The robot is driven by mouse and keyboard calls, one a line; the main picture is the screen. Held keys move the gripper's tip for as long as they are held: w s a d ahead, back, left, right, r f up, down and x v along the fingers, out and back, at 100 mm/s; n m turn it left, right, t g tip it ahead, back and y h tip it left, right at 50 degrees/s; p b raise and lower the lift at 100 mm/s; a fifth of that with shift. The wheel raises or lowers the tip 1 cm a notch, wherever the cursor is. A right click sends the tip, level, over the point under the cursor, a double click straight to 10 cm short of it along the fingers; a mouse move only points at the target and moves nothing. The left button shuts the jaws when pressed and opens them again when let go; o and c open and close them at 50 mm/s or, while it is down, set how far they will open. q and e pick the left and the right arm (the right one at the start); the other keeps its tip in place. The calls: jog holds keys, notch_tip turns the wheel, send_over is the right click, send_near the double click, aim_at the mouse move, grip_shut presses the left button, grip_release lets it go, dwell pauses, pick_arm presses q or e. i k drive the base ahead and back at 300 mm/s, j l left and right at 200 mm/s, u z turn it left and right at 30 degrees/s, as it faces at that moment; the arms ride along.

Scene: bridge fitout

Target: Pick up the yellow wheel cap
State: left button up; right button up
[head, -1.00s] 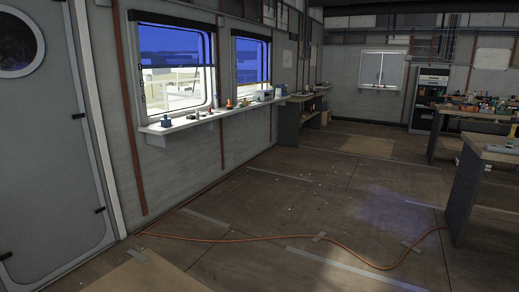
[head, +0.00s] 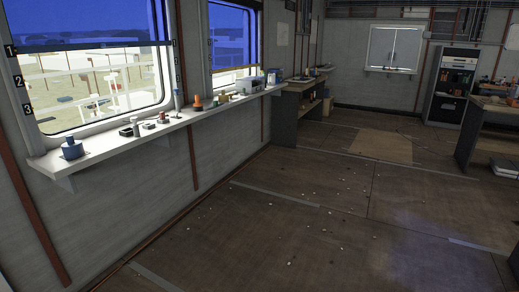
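I cannot make out a yellow wheel cap for sure in the head view. A small yellowish item (head: 223,98) stands on the white window ledge (head: 105,143), too small to identify. Also on the ledge are a blue round-topped item (head: 72,149) at the near end, an orange cone-shaped item (head: 197,103), a blue-grey upright tool (head: 178,100) and several small dark and grey parts. Neither of my grippers is in view.
The wooden floor (head: 300,215) is open, with small pale bits scattered on it. A dark workbench (head: 284,118) stands past the ledge. Another bench (head: 475,135) is at the right edge, near a tall cabinet (head: 450,85). A shuttered window (head: 392,48) is at the back.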

aim_at(223, 97)
jog(key=i, duration=3.6)
